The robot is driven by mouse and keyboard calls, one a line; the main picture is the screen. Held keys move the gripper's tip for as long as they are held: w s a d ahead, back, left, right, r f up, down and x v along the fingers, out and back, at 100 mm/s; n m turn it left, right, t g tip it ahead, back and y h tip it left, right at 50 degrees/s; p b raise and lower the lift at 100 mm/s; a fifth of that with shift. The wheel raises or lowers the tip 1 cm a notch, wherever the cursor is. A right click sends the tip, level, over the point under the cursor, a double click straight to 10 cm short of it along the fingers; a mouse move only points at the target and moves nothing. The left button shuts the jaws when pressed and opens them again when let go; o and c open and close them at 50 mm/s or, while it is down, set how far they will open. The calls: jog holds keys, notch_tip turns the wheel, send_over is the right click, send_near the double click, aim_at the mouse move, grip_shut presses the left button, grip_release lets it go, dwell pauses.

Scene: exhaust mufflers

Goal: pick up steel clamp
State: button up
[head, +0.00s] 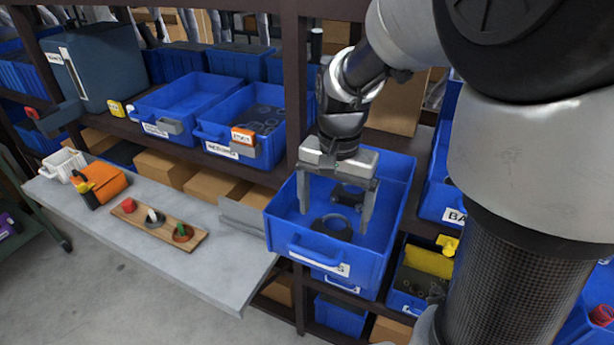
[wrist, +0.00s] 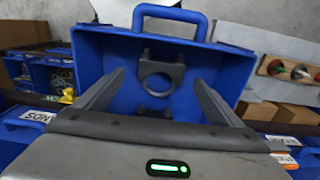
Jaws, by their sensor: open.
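A dark grey steel clamp (head: 333,226) with a round ring lies in the blue bin (head: 283,226), near its front wall. It also shows in the wrist view (wrist: 174,70), between the finger lines. A second dark clamp (head: 349,192) lies behind it in the same bin, partly hidden in the wrist view. My gripper (head: 335,217) points down into the bin with its fingers spread wide and nothing between them. The fingers stand to either side of the front clamp in the head view; whether they touch it I cannot tell.
Other blue bins (head: 186,93) fill the shelves to the left. A grey bench (head: 232,262) at the left carries a wooden board (head: 135,217) with small coloured parts and an orange-and-black tool (head: 107,184).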

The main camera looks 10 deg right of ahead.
aim_at(331, 229)
notch_tip(331, 229, down, 4)
jog(key=shift+w+a, duration=0.1)
jog(key=c, duration=1.3)
jog(key=shift+r, duration=0.15)
